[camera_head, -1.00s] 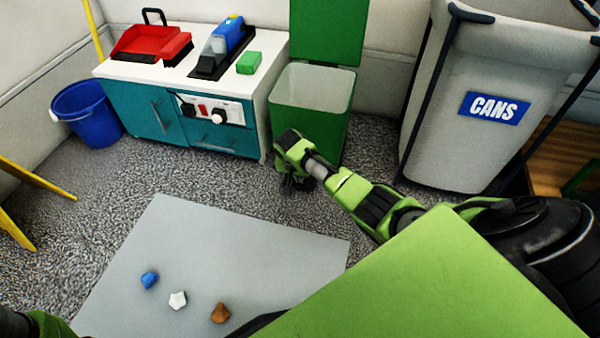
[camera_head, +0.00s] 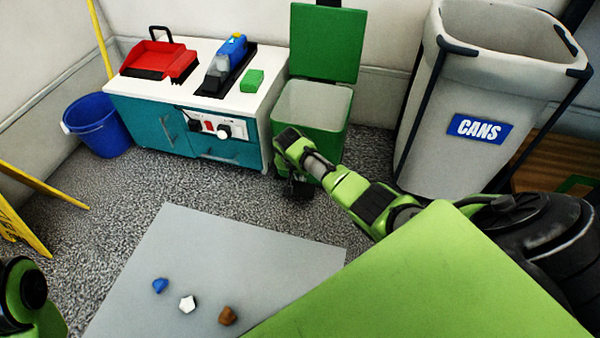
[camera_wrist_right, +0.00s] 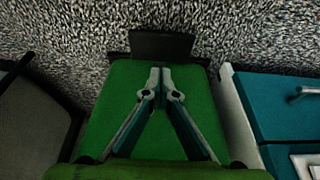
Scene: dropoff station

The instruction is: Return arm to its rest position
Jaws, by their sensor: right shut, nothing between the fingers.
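My right arm reaches out from the right in the head view. Its gripper (camera_head: 300,189) points down in front of the green bin (camera_head: 330,135), low and close to the floor. In the right wrist view the fingers of this gripper (camera_wrist_right: 160,78) meet at the tips, with nothing between them.
A grey mat (camera_head: 215,255) holds a blue, a white and a brown crumpled piece. A teal cabinet (camera_head: 165,125) stands left of the bin, with a blue bucket (camera_head: 95,125) beside it. A grey CANS bin (camera_head: 440,120) stands right. Yellow legs (camera_head: 35,185) edge the left.

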